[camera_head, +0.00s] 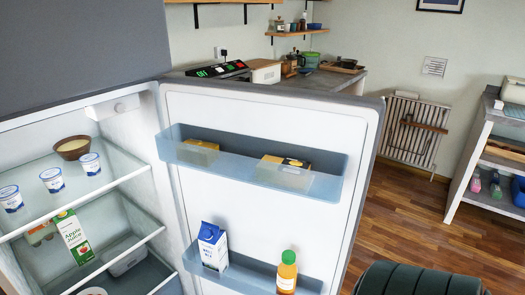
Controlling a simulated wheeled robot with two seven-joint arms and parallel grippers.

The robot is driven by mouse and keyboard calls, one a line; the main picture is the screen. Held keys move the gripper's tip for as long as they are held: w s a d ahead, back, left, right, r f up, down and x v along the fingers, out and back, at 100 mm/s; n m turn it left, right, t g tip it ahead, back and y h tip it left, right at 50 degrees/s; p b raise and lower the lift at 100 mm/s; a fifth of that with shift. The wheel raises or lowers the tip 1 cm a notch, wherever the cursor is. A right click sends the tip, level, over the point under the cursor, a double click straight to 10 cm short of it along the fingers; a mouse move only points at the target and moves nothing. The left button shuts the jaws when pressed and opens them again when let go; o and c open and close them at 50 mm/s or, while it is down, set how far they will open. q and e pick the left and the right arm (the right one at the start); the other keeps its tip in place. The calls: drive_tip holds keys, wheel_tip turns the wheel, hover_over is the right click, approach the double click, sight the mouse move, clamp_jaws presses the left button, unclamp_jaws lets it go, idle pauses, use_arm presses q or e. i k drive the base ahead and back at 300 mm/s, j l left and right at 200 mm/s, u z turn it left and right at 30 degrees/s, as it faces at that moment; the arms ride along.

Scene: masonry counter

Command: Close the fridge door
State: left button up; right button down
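The fridge door (265,217) stands wide open, with its white inner face towards me and its grey edge at the right. Its upper bin (236,172) holds two yellow-and-dark boxes. Its lower bin (245,277) holds a blue-and-white milk carton (212,246) and an orange juice bottle (287,273). The fridge interior (110,205) is open at the left, its grey outside above. Its shelves hold a brown bowl, several white-and-blue cups, an apple juice carton and a clear container. Neither gripper shows in the view.
A counter (345,78) with small items runs behind the door. A radiator (411,133) is on the far wall, and a shelf unit (468,152) stands at the right. A dark green ribbed object (420,280) is at the bottom right.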

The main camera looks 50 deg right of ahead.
sight(340, 133)
drive_tip(key=k+l+u, duration=0.2)
drive_tip(key=k+l, duration=0.6)
drive_tip(key=k+l+u, duration=0.1)
drive_tip(key=l, duration=0.3)
drive_tip(key=k+l+u, duration=0.1)
drive_tip(key=l, duration=0.35)
drive_tip(key=k+l+u, duration=0.1)
drive_tip(key=l, duration=0.3)
drive_tip(key=k+l+u, duration=0.1)
drive_tip(key=l, duration=0.3)
drive_tip(key=k+l+u, duration=0.1)
drive_tip(key=l, duration=0.25)
drive_tip(key=l+u, duration=0.35)
drive_tip(key=l, duration=1.5)
drive_tip(key=i+l, duration=0.15)
drive_tip(key=k+l, duration=0.15)
drive_tip(key=k+z, duration=0.05)
